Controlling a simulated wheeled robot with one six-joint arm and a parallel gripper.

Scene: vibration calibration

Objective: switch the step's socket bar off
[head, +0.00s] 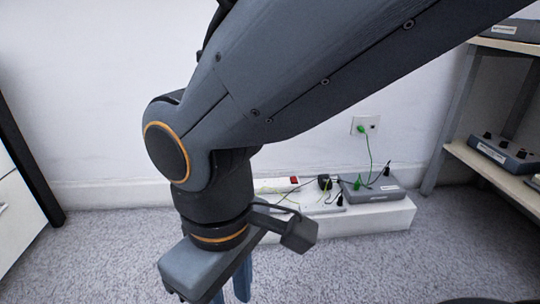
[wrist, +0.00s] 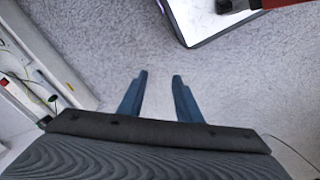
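The white step (head: 385,217) stands on the carpet against the wall in the head view. A white socket bar (head: 325,209) lies on it, partly hidden behind my arm, with a red switch (head: 293,180) and black plugs with thin cables near it. Whether the switch is on or off cannot be told. In the wrist view the step (wrist: 62,72) runs along the left edge, with the red switch (wrist: 4,81) at the border. My gripper (wrist: 160,76) is open and empty, pointing down over bare carpet, apart from the step and in front of it.
A grey box (head: 372,190) with green plugs sits on the step, cabled to a wall outlet (head: 365,125). Shelves (head: 500,165) with devices stand at right, a dark-edged cabinet (head: 18,205) at left. A white-topped object (wrist: 205,18) shows at the wrist view's top. Carpet between is clear.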

